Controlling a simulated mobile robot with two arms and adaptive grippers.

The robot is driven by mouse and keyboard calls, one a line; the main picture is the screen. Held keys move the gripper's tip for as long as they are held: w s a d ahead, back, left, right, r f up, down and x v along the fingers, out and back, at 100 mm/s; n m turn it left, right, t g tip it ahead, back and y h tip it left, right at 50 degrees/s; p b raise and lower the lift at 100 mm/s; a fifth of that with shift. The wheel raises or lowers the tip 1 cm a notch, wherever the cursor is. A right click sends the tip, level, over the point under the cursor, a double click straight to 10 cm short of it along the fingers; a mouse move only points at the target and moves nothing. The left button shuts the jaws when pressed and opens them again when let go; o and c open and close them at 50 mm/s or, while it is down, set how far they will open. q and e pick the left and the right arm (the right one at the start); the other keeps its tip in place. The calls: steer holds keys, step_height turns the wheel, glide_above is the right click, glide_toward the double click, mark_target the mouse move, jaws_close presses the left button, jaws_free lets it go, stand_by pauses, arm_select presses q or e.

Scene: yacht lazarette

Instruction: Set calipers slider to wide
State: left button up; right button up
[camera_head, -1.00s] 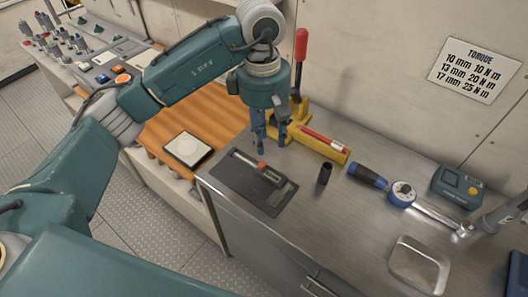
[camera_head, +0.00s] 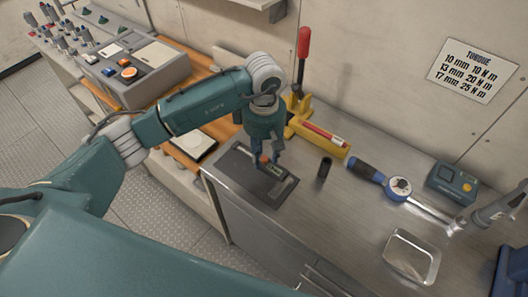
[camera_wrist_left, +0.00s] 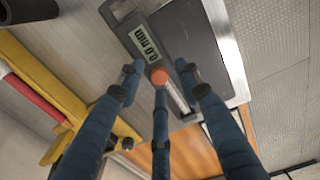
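The calipers (camera_head: 282,171) lie on a dark mat (camera_head: 254,184) at the left end of the steel bench. In the left wrist view the calipers' display (camera_wrist_left: 145,43) appears to read 0.0 mm, and an orange knob (camera_wrist_left: 159,77) sits beside it on the slider. My left gripper (camera_head: 267,160) is low over the calipers. In the left wrist view its three blue fingers (camera_wrist_left: 161,80) are spread around the orange knob, with gaps showing at the sides; contact cannot be told. Its fingers hide part of the calipers in the head view.
A white-topped pad (camera_head: 193,148) is left.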

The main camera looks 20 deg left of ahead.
arm_select(q)
jaws_close()
steer(key=a+b, duration=0.1)
steer(key=a, duration=0.1)
steer(key=w+a+b, duration=0.1)
steer(key=b, duration=0.1)
steer(key=shift+w+a+f, duration=0.2)
steer(key=shift+a, duration=0.2)
steer(key=shift+w+a+r, duration=0.1)
steer(key=shift+a, duration=0.15)
steer(key=shift+r, duration=0.1)
jaws_free()
steer(key=shift+d, duration=0.1)
step_height(320, 180, up, 12)
stand_by(0.3)
